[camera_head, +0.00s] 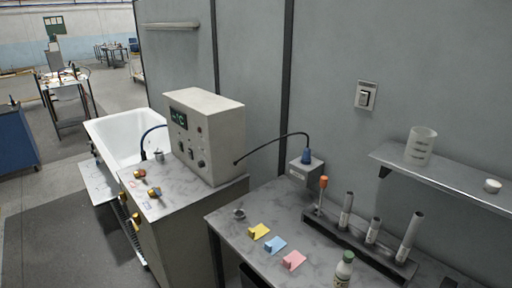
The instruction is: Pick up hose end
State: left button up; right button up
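A thin black hose (280,137) rises from a blue fitting (306,156) on a small grey box (305,171) and arcs left. Its dark hose end (236,163) hangs free in the picture beside the right side of the beige control box (208,135); I cannot tell whether it touches the box. A second, dark blue hose (150,130) curves at the left of the control box, by the white bathtub shell (118,137). Neither of my grippers shows in the head view.
The near grey bench (225,222) carries a yellow, a blue and a pink pad (294,260), a rack with several tubes (362,246) and a green-capped bottle (343,268). A wall shelf (450,178) juts out at right. Floor at left is open.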

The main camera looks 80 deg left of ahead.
aim_at(143, 155)
jog(key=u, duration=3.35)
jog(key=i+j+u, duration=0.1)
jog(key=i, duration=1.1)
jog(key=j+u, duration=0.1)
jog(key=u, duration=1.35)
jog(key=i, duration=3.6)
jog(key=l+z, duration=0.05)
jog(key=l, duration=0.1)
